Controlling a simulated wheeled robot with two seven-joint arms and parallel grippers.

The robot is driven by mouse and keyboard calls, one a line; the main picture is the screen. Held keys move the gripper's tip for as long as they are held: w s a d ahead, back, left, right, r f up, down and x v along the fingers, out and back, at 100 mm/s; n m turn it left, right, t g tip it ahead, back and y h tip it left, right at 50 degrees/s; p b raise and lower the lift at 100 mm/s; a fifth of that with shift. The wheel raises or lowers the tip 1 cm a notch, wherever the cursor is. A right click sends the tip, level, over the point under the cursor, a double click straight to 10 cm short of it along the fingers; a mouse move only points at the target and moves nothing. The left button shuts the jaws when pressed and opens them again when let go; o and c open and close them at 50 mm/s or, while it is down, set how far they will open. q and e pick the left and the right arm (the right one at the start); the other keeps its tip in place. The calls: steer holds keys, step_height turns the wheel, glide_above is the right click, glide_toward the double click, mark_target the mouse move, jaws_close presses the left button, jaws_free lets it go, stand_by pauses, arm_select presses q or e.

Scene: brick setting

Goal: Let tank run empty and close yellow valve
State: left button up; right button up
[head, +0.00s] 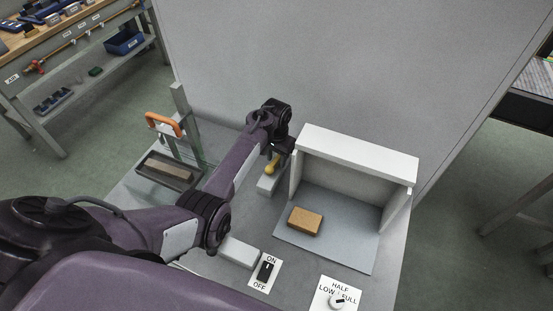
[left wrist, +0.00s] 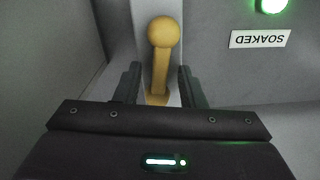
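The yellow valve (head: 272,165) is a lever with a round knob on a pale grey block, left of the white hood. In the left wrist view the yellow valve (left wrist: 161,52) stands between the fingers. My left gripper (head: 282,148) is at the valve. In the left wrist view my left gripper (left wrist: 158,88) is open, with a finger on each side of the lever and gaps beside it. A dark trough (head: 150,176) with a greyish block in it stands left of my arm; my arm partly hides this area. I cannot make out a water level. My right gripper is out of view.
A tan brick (head: 305,221) lies on a grey mat before the white hood (head: 358,153). An ON/OFF switch (head: 265,271) and a LOW/HALF/FULL dial (head: 337,301) are at the front. An orange handle (head: 163,124) is at the left. A green lamp (left wrist: 271,5) glows by a SOAKED label (left wrist: 260,39).

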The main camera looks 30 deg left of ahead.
arm_select(q)
steer(key=shift+c, duration=2.5)
jaws_close()
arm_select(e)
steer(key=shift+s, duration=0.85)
